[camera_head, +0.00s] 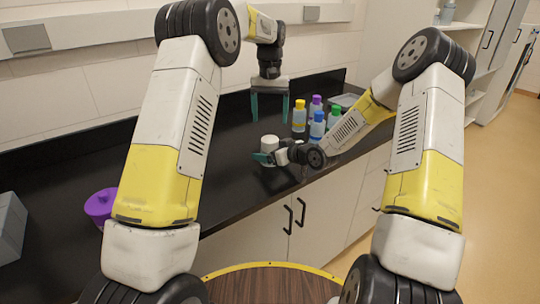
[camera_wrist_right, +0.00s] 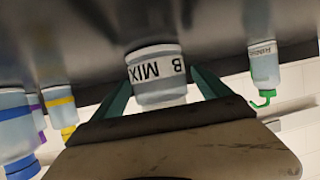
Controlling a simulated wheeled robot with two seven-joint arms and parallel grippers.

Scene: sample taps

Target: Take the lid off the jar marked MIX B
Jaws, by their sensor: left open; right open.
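The jar marked MIX B (camera_head: 270,144) is a small white cylinder standing on the black bench. In the right wrist view its MIX B label (camera_wrist_right: 156,69) reads upside down, and its top end is partly hidden by my gripper. My right gripper (camera_head: 266,157) is low beside the jar, coming from the right. In the wrist view its open green fingers (camera_wrist_right: 162,92) lie on either side of the jar, with gaps visible. My left gripper (camera_head: 270,108) hangs above and behind the jar, pointing down, open and empty. I cannot make out the lid's edge.
Bottles with yellow (camera_head: 299,117), purple (camera_head: 316,104), blue (camera_head: 317,126) and green (camera_head: 334,116) caps stand close to the right of the jar. A grey tray (camera_head: 345,100) is behind them. A purple item (camera_head: 100,205) sits far left. The bench between is clear.

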